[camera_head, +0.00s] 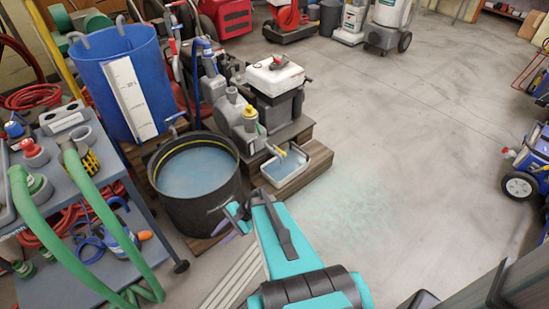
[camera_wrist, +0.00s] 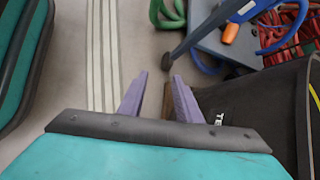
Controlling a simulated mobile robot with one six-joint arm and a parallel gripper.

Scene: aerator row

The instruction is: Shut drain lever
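A small yellow lever (camera_head: 280,152) shows at the low outlet of the grey pump (camera_head: 241,118), above a white tray (camera_head: 313,167) holding bluish water. I take it for the drain lever; whether it is open or shut is too small to tell. My gripper (camera_head: 229,226) is in front of the black round tub, left of and nearer than the tray, apart from the lever. In the wrist view my gripper (camera_wrist: 159,77) has its two purple fingers spread with nothing between them. The lever is not in the wrist view.
The black tub (camera_head: 205,207) of water stands beside the pump; its dark wall (camera_wrist: 270,105) fills the wrist view's right. A blue barrel (camera_head: 122,80) stands behind. A grey cart (camera_head: 75,245) with green hoses is at left. The floor right of the tray is clear.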

